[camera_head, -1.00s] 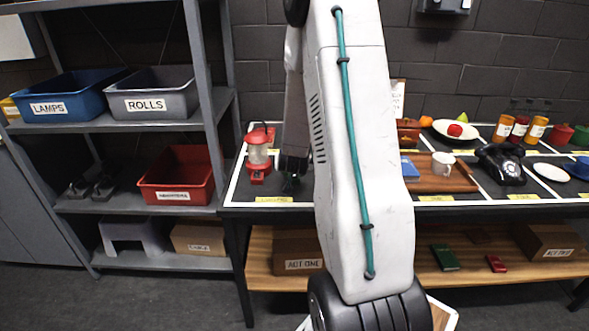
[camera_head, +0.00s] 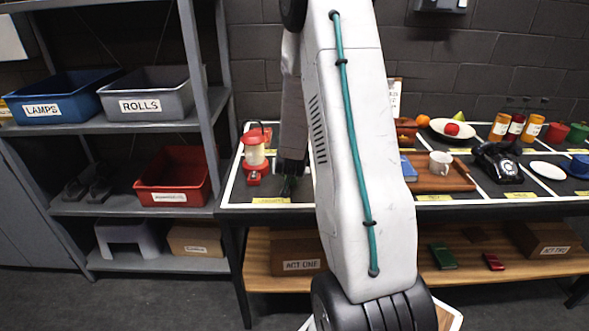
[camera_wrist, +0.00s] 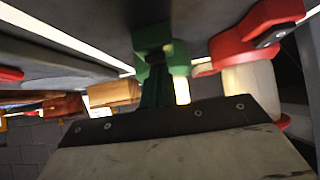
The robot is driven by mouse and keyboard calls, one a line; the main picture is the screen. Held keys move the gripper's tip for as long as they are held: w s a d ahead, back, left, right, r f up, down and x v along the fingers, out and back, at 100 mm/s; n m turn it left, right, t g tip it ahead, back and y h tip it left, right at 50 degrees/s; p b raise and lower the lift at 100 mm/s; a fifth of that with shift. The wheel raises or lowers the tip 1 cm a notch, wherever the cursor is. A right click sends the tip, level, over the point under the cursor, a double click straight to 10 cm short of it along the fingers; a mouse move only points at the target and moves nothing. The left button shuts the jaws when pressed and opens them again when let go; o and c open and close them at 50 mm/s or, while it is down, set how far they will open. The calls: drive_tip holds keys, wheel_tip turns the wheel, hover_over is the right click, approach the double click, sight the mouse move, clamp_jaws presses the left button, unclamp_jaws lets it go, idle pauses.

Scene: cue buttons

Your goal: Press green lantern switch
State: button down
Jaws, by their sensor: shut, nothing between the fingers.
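A green lantern (camera_wrist: 151,43) shows upside down in the wrist view, with a bit of pale glass beside the dark fingers. My gripper (camera_wrist: 158,88) is shut and empty, directly in front of it and hiding much of it. I cannot tell whether the fingertips touch its switch. In the head view my gripper (camera_head: 288,184) is low over the table's left part, and my arm hides the green lantern there. A red lantern (camera_head: 253,176) stands to the left of the gripper; it also shows at the right of the wrist view (camera_wrist: 250,35).
The dark table (camera_head: 232,192) has white divider lines. To the right are a wooden tray (camera_head: 455,180) with a mug, a black telephone (camera_head: 500,165) and several bottles. Shelves with a red bin (camera_head: 172,185) stand at the left.

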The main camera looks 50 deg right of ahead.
drive_tip(key=shift+w+d+r, duration=0.2)
drive_tip(key=shift+w+d, duration=0.3)
drive_tip(key=shift+d, duration=0.15)
drive_tip(key=shift+s+a, duration=0.1)
